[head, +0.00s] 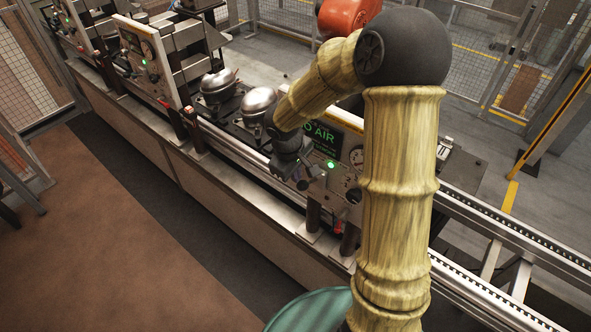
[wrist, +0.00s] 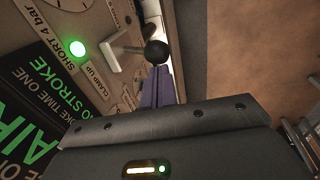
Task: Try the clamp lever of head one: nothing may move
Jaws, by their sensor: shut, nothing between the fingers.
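The clamp lever (wrist: 118,48) is a pale bent bar with a black ball knob (wrist: 155,52), on a panel (wrist: 118,18) in the wrist view. A label by it reads "CLAMP UP". My gripper (wrist: 155,84) is shut and empty, its purple fingers just below the knob in the picture. I cannot tell whether they touch the knob. In the head view my gripper (head: 301,183) is in front of the panel with the green-lettered display (head: 322,136). The lever cannot be made out there.
A green lamp (wrist: 78,48) glows beside the lever. Silver domed compressors (head: 217,86) stand on the line to the left of my arm. Dark posts (head: 313,212) rise at the conveyor edge near my gripper. The brown floor (head: 130,235) in front is clear.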

